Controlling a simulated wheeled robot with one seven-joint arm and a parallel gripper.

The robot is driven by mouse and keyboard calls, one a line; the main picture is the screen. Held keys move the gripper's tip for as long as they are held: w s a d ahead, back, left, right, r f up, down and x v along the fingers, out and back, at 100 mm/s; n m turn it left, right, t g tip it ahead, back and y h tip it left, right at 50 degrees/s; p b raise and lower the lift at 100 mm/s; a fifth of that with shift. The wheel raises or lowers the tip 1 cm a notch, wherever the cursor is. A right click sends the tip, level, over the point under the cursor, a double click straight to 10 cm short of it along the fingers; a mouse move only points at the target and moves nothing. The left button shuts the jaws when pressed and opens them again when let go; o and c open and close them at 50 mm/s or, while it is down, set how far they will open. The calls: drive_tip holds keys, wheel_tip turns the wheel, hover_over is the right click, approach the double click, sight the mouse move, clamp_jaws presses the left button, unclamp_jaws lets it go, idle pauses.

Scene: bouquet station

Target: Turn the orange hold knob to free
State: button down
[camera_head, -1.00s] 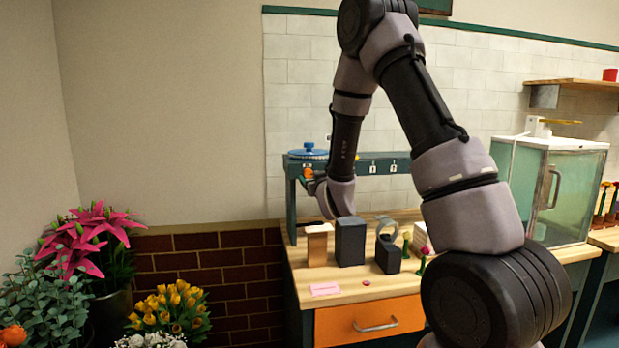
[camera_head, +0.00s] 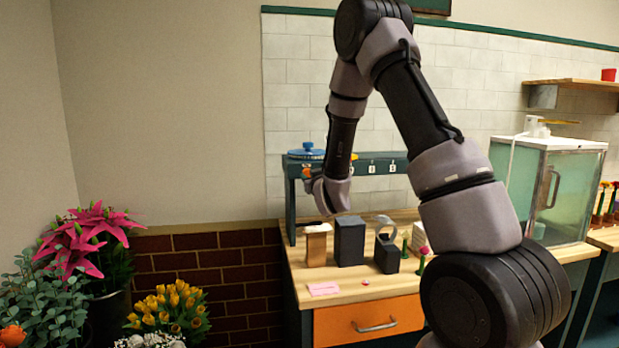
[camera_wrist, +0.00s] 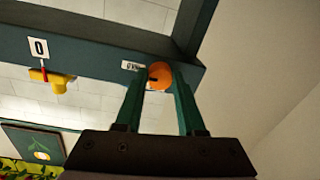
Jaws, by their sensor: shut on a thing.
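The orange hold knob (camera_wrist: 160,75) sits on the front of the dark teal rail, beside a small white label (camera_wrist: 132,66). In the wrist view my gripper (camera_wrist: 164,82) has its two green fingers on either side of the knob, shut on it. A dark mark shows on the knob's face; which setting it points to cannot be told. In the head view the knob (camera_head: 306,172) is a small orange spot at the left end of the rail, partly hidden by my wrist.
A yellow knob (camera_wrist: 59,83) with a red pointer is under a "0" label on the same rail. A blue round thing (camera_head: 307,152) tops the rail.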

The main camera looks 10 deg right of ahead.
drive_tip(key=shift+n, duration=0.4)
drive_tip(key=n, duration=0.3)
drive_tip(key=shift+r+n, duration=0.1)
drive_tip(key=shift+n, duration=0.3)
drive_tip(key=n, duration=0.4)
drive_tip(key=shift+g, duration=0.3)
drive_tip(key=n, duration=0.4)
drive_tip(key=shift+n+h, duration=0.3)
drive_tip(key=shift+h, duration=0.1)
drive_tip(key=n, duration=0.3)
drive_tip(key=shift+a+n, duration=0.1)
drive_tip(key=shift+n, duration=0.3)
drive_tip(key=c, duration=0.5)
unclamp_jaws()
drive_tip(key=shift+r, duration=0.1)
